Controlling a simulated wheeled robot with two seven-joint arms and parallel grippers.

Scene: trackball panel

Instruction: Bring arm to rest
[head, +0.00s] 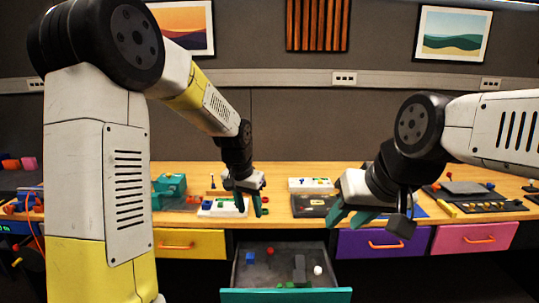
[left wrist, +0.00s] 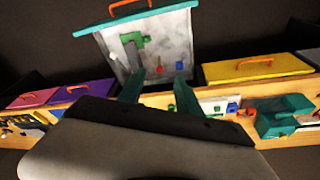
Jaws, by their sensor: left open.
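My left gripper (head: 250,206) hangs over the worktop (head: 275,172) in the head view, its teal fingers apart and pointing down, with nothing between them. The left wrist view, where the scene looks inverted, also shows its two separated fingers (left wrist: 159,92) in front of an open drawer. My right gripper (head: 349,217) is to the right, over the front part of the worktop. Its teal fingers point down and left with a gap between them, and I see nothing held. Both grippers look clear of the objects.
An open drawer with a teal front (head: 286,295) juts out below, holding a blue block (head: 250,257), a red piece, a white ball (head: 318,270) and grey and green pieces. Yellow (head: 188,243), purple (head: 384,243) and pink (head: 474,238) drawers are shut. Several panels and small parts crowd the worktop.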

